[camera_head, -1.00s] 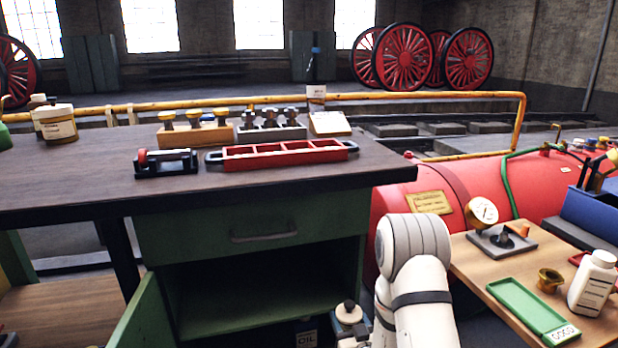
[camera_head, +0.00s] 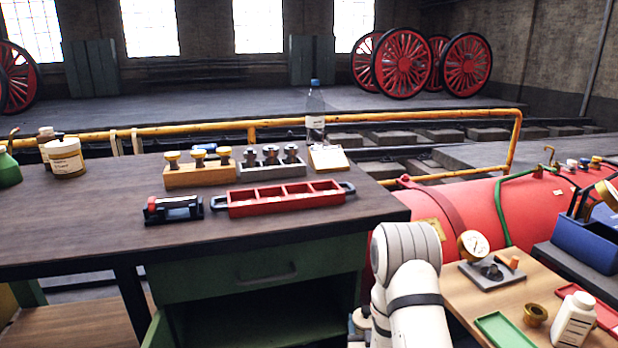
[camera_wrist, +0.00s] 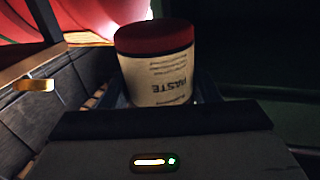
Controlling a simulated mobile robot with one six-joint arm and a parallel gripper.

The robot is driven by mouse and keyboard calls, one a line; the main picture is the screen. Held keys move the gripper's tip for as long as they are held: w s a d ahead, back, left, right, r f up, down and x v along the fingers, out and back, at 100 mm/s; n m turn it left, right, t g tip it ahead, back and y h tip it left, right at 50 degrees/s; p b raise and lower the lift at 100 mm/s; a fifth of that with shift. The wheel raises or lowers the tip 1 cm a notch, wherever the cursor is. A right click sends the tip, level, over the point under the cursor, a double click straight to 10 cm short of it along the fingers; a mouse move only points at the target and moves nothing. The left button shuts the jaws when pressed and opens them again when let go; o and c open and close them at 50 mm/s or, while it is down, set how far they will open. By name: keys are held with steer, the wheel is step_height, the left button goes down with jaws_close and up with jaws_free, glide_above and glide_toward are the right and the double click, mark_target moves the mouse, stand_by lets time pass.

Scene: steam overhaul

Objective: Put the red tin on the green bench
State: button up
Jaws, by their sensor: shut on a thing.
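The head view shows neither the tin nor the gripper. The green bench (camera_head: 100,215) is at the left and middle of the head view, with a dark wooden top and a green cabinet below.
On the bench are a red compartment tray (camera_head: 290,203), a wooden block with brass knobs (camera_head: 198,175), a small black device (camera_head: 172,210), a cream jar (camera_head: 66,158) and a clear bottle (camera_head: 315,115). The bench top's front left is bare. A side table (camera_head: 545,275) holds a white bottle (camera_head: 572,322).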

steer(key=s+r+p, duration=0.3)
steer(key=r+p, duration=1.8)
steer(key=r, duration=0.4)
steer(key=shift+p, duration=0.35)
steer(key=shift+d, duration=0.1)
